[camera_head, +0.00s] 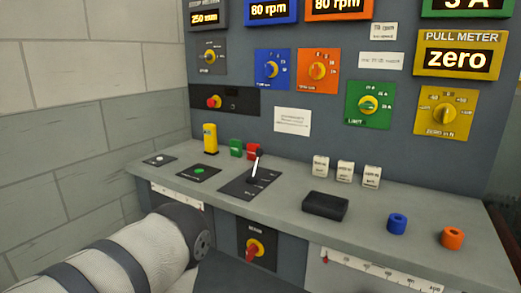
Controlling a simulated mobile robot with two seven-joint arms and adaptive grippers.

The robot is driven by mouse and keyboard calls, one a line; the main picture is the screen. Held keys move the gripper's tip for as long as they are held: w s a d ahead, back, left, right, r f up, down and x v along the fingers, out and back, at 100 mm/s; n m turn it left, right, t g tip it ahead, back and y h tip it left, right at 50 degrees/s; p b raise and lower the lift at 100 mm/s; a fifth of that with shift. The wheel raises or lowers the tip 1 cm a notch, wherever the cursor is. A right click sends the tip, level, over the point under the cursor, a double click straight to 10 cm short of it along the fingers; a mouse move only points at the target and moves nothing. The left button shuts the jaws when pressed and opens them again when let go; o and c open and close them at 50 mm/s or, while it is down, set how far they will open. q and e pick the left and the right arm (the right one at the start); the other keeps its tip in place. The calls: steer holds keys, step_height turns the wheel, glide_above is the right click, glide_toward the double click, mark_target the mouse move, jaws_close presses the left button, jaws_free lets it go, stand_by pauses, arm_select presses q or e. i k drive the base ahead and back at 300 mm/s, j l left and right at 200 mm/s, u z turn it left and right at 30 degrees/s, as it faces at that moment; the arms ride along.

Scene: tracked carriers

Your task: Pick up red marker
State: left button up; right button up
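No thing is plainly readable as a red marker. A small red block (253,148) stands at the back of the grey desk, right beside a green block (236,148). A small red pointer (325,258) sits at the left end of a white scale on the desk's front face. I cannot tell which of these is the marker. One of my arms, white with dark bands, fills the lower left. Neither gripper shows in this view.
The desk (420,190) holds a yellow block (210,138), a lever (257,165), a black box (325,206), several white labelled blocks, a blue ring (397,223) and an orange ring (452,238). A panel with dials rises behind. A brick wall (80,110) stands left.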

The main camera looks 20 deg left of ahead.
mark_target(252, 148)
steer(key=j+z, duration=0.3)
steer(key=j, duration=0.4)
steer(key=j+z, duration=0.3)
steer(key=j, duration=0.45)
steer(key=k, duration=0.05)
